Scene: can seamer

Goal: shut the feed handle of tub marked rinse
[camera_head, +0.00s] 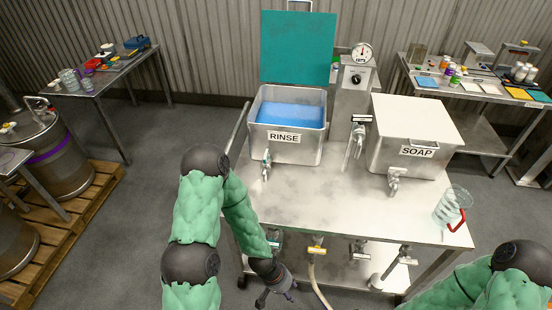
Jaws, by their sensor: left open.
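The tub marked RINSE (285,150) stands at the back left of the steel table, its teal lid (298,48) raised and blue liquid inside. A tap (266,165) is on its front. Under the table's front edge are several valves, including one with a yellow handle (317,248) and one with a pale handle (358,250). I cannot tell which is the rinse feed handle. My left gripper (277,297) is open, low in front of the table, left of and below the yellow handle. My right gripper is out of view.
The closed tub marked SOAP (415,140) stands to the right. A clear jug with a red handle (453,208) is at the table's right edge. A pale hose (316,282) hangs below the yellow valve. The table top's middle is clear.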

